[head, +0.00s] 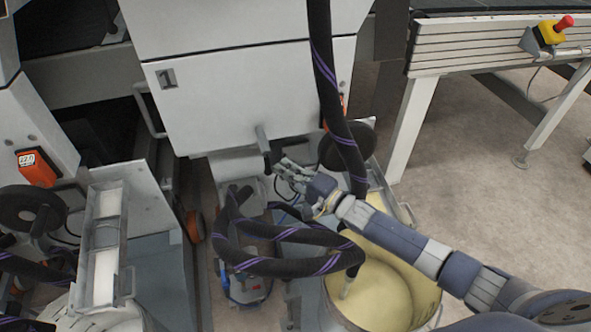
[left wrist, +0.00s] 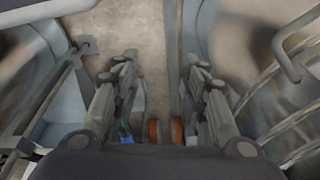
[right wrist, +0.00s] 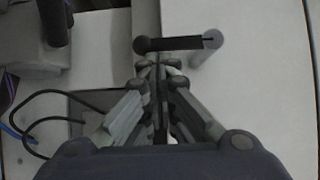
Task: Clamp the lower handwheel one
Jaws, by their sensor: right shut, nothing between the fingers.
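My right gripper (head: 283,167) is by the front of a white machine cabinet, shut and empty. Just ahead of its closed fingertips (right wrist: 158,62) is a small crank-like handle (right wrist: 182,43), a dark bar with a round knob and a grey shaft. The handle also shows in the head view (head: 263,143), below the cabinet door. Whether the fingertips touch it is unclear. A dark round wheel (head: 338,150) is partly behind a hose; another dark wheel (head: 28,208) is at the far left. No label shows which is handwheel one. My left gripper (left wrist: 160,75) is open and empty.
A black hose with purple stripes (head: 275,235) hangs and loops near my right arm. A yellowish bucket (head: 385,295) stands below that arm. A conveyor frame (head: 480,50) with a red emergency button (head: 564,23) is at the upper right. Floor is clear at right.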

